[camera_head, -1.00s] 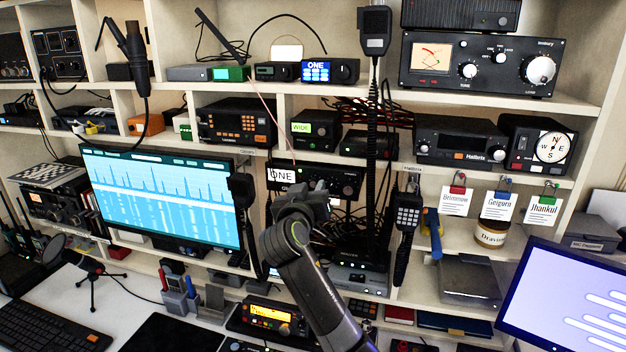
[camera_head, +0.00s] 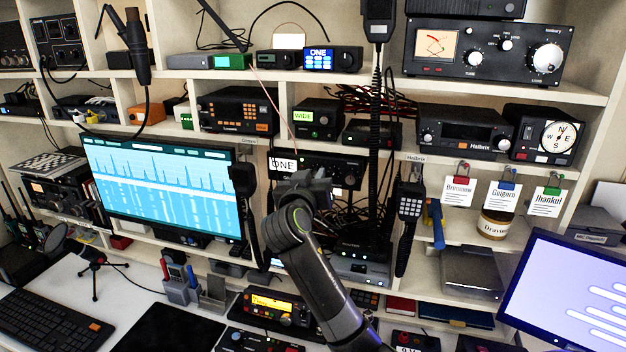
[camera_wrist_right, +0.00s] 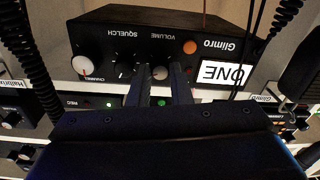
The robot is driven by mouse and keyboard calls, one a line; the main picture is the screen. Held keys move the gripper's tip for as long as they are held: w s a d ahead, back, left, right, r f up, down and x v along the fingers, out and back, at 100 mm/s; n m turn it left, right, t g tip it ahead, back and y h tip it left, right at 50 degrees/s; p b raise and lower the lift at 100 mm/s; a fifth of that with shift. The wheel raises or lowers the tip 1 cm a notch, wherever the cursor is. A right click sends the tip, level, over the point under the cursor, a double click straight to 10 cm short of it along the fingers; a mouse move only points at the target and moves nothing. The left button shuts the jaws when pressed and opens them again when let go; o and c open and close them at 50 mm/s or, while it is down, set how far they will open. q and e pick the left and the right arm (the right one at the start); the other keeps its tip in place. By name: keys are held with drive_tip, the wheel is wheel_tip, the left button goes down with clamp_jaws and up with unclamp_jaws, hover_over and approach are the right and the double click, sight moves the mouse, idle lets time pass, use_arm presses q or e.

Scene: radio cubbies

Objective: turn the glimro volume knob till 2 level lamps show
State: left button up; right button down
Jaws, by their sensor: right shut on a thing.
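The Glimro radio (camera_head: 345,165) is a black set on a middle shelf, right of the large spectrum screen. A white display reading ONE is on its front. In the right wrist view the Glimro (camera_wrist_right: 110,28) appears upside down, with VOLUME and SQUELCH labels and an orange button. My right gripper (camera_head: 308,182) is at the radio's front and hides part of it in the head view. In the wrist view its fingers (camera_wrist_right: 163,74) are shut on the small volume knob (camera_wrist_right: 160,72). I cannot make out any lit level lamps. My left gripper is not in view.
A hand microphone (camera_head: 243,180) hangs left of the gripper, and a keypad handset (camera_head: 409,208) hangs to its right. A coiled cord (camera_head: 376,130) hangs close by on the right. Below are cables and a radio with a yellow display (camera_head: 272,304).

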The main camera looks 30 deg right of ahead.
drive_tip(key=m+b, duration=0.7)
drive_tip(key=m, duration=0.1)
drive_tip(key=shift+f, duration=0.1)
drive_tip(key=shift+m, duration=0.3)
idle(0.4)
drive_tip(key=c, duration=1.7)
unclamp_jaws()
drive_tip(key=shift+o, duration=0.5)
drive_tip(key=shift+w+d, duration=0.15)
